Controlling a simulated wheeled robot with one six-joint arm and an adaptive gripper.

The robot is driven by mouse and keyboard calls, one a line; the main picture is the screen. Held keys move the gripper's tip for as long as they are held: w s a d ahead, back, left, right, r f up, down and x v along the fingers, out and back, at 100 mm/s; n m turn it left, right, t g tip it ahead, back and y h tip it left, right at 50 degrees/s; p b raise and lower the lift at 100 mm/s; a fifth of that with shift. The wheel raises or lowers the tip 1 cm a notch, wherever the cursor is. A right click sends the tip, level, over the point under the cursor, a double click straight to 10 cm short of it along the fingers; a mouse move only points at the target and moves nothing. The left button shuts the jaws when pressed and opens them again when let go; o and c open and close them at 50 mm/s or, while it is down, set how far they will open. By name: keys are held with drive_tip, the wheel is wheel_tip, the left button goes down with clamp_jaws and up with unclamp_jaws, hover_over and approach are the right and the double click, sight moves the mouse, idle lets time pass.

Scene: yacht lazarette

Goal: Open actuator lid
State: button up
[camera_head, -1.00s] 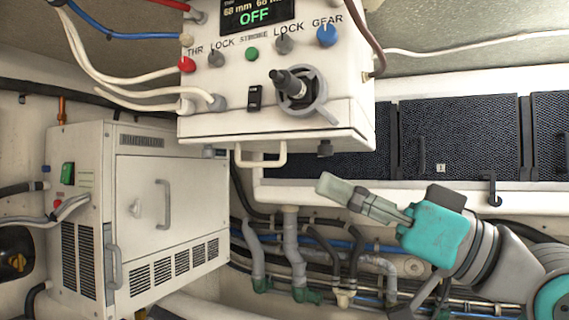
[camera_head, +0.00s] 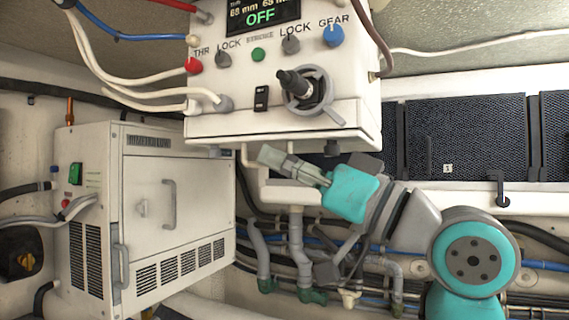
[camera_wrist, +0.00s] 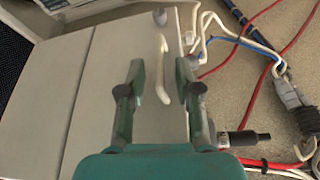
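The white actuator box (camera_head: 225,128) hangs at the upper middle of the head view, with knobs, a black lever and a screen reading OFF. Its lower panel looks closed. A pale bar handle (camera_head: 247,156) sits under its front edge, partly hidden by my gripper (camera_head: 272,160). In the wrist view the handle (camera_wrist: 162,70) stands on a white panel and lies between the lines of my two fingers. My gripper (camera_wrist: 160,90) is open, its green fingers apart on either side of the handle. I cannot tell whether either finger touches it.
A white cabinet (camera_head: 150,210) with a grey handle and vents stands at the left. Pipes and hoses (camera_head: 300,250) run below the box and behind my arm. Dark mesh panels (camera_head: 465,135) line the right wall. Red, blue and white cables (camera_wrist: 250,45) lie right in the wrist view.

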clamp_jaws()
drive_tip(key=shift+f, duration=0.1)
drive_tip(key=w+d+f+n+g, duration=0.2)
drive_tip(key=w+f+n+g, duration=0.2)
drive_tip(key=n, duration=0.5)
drive_tip(key=w+d+f+n+g, duration=0.2)
drive_tip(key=w+f+n+g, duration=0.3)
drive_tip(key=w+n, duration=0.3)
drive_tip(key=shift+w+d+f+n, duration=0.3)
drive_tip(key=shift+d+n, duration=0.05)
drive_tip(key=shift+n, duration=0.95)
